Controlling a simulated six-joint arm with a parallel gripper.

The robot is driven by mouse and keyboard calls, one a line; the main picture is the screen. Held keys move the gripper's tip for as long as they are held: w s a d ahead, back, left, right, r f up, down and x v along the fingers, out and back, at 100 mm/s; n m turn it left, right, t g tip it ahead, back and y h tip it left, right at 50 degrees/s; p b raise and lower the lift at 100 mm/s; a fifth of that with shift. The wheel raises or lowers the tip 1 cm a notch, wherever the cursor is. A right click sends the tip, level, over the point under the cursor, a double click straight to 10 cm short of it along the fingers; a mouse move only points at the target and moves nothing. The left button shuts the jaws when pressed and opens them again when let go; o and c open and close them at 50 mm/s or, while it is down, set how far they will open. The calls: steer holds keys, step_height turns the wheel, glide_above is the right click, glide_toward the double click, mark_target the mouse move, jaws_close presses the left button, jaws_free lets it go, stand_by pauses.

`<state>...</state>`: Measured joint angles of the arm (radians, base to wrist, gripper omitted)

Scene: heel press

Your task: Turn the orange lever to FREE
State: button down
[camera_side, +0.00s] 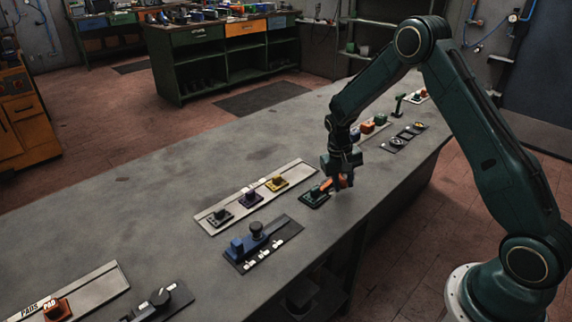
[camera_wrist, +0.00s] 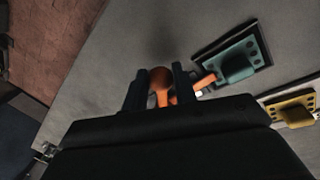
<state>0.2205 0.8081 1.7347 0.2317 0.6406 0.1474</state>
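The orange lever (camera_side: 327,186) rises from a small dark green base plate (camera_side: 314,199) near the front edge of the bench. In the wrist view its round orange knob (camera_wrist: 160,82) lies between my two fingers, and its base shows as a teal plate (camera_wrist: 248,46) to the right. My gripper (camera_side: 343,180) is low over the bench beside the base, and its fingers (camera_wrist: 160,80) appear to touch the knob on both sides. The lever points away from the base toward the bench's front edge. No FREE marking can be read in either view.
A pale panel (camera_side: 225,223) with black, purple and yellow devices lies to the left. A blue device (camera_side: 238,248) on a dark plate is nearer. More controls (camera_side: 402,138) stand behind my gripper. The bench's middle (camera_side: 130,205) is clear.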

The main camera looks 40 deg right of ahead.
steer(key=shift+s+d, duration=0.1)
steer(key=shift+d, duration=0.05)
steer(key=shift+s+d+n, duration=0.3)
steer(key=shift+d+n, duration=0.1)
steer(key=shift+n, duration=0.6)
steer(key=d+n, duration=0.1)
steer(key=s+d+n, duration=0.1)
steer(key=n, duration=0.1)
steer(key=shift+t, duration=0.4)
steer(key=d+n, duration=0.1)
steer(key=n, duration=0.1)
steer(key=d+n+t, duration=0.1)
steer(key=d+n, duration=0.1)
steer(key=shift+n, duration=0.3)
steer(key=n, duration=0.1)
steer(key=d+n, duration=0.2)
steer(key=shift+w+d+n+t, duration=0.25)
steer(key=shift+w+n+t, duration=0.05)
steer(key=shift+w+d+n+y, duration=0.15)
steer(key=shift+w+d+n, duration=0.2)
steer(key=shift+n, duration=0.4)
steer(key=shift+w+d+n+y, duration=0.2)
steer(key=shift+d+n, duration=0.2)
steer(key=shift+n, duration=0.35)
steer(key=c, duration=1.1)
jaws_free()
steer(key=shift+c, duration=0.2)
